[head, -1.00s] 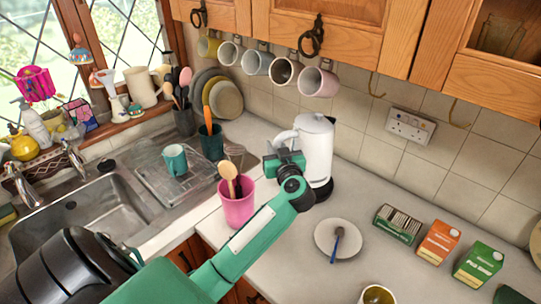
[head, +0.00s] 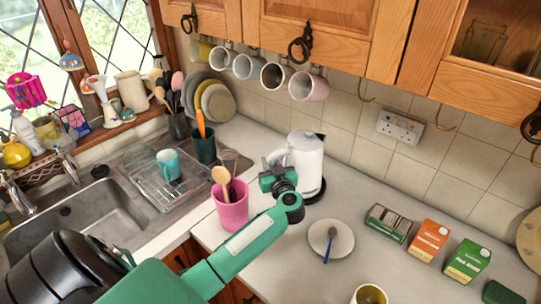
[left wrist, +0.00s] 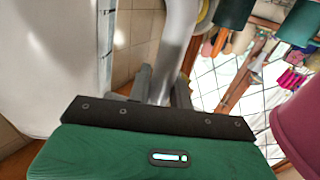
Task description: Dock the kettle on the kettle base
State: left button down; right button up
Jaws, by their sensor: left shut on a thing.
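The white kettle (head: 308,165) stands upright on the counter side, near the tiled wall. Its black base (head: 317,193) shows as a dark rim at the kettle's lower right. The kettle's bottom is at the base, but I cannot tell if it is fully seated. My left gripper (head: 279,168) is shut on the kettle's handle, at the kettle's left side. In the left wrist view the kettle body (left wrist: 50,60) fills the left, and the pale handle (left wrist: 178,50) runs down between the fingers. My right gripper is not in view.
A pink pot (head: 232,212) with utensils stands close to my left forearm. A white plate (head: 341,246) with a blue spoon, several boxes and a mug (head: 370,295) lie to the right. Mugs (head: 309,86) hang above. The sink (head: 75,220) is at left.

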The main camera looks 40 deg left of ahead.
pick_arm(q)
jog(key=shift+w+r, duration=0.1)
jog(key=shift+r, duration=0.05)
jog(key=c, duration=1.3)
grip_release()
jog(key=shift+f, duration=0.2)
jog(key=shift+o, duration=0.2)
jog(key=b+v, duration=0.2)
jog(key=v, duration=1)
jog(key=shift+b, duration=0.4)
jog(key=shift+r, duration=0.1)
